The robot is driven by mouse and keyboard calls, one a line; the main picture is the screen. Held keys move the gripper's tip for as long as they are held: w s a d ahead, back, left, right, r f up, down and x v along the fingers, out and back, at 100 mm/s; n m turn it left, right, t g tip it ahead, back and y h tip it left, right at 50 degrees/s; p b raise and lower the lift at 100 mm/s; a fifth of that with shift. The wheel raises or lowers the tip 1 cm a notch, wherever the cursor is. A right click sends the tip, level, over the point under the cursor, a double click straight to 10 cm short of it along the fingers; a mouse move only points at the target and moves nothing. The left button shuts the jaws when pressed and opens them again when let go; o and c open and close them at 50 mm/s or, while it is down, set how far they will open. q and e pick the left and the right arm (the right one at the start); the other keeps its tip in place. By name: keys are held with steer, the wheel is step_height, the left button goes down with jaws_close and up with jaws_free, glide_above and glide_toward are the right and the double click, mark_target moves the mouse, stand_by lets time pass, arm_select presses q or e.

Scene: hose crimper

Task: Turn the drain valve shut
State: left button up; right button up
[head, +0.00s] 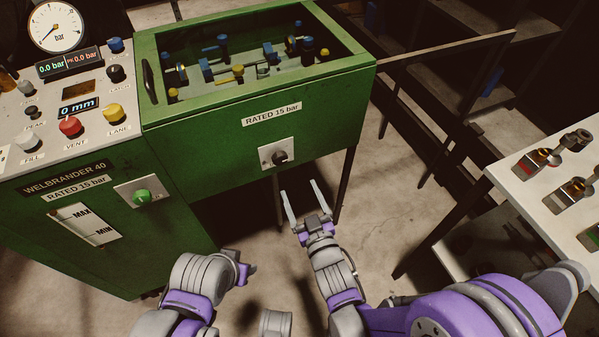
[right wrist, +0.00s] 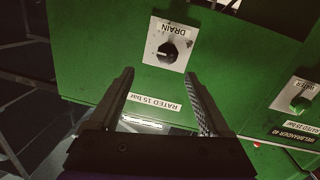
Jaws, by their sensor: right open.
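The drain valve is a dark round knob (head: 279,157) on a white plate on the green machine's front, below the right-hand "RATED 15 bar" label. In the right wrist view the knob (right wrist: 168,50) shows upside down, with DRAIN printed on its plate. My right gripper (head: 297,187) is open and empty, its two pale fingers pointing at the panel just below the plate. In the right wrist view the knob lies beyond the fingertips (right wrist: 160,73), roughly between their lines, apart from them. My left arm shows at lower left; its fingers cannot be made out.
A green knob (head: 142,195) sits on another plate to the left, labelled WATER in the right wrist view. A control panel (head: 70,90) with gauge and colored knobs is at upper left. A white table (head: 520,180) with metal fittings stands right. Floor below the machine is open.

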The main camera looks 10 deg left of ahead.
mark_target(281, 162)
steer(key=shift+n+y, duration=0.3)
steer(key=shift+y, duration=0.1)
steer(key=x, duration=0.7)
steer(key=a+x, duration=0.1)
steer(key=x, duration=0.3)
steer(key=shift+s+f, duration=0.25)
steer(key=shift+s, duration=0.05)
steer(key=shift+d, duration=0.1)
jaws_close()
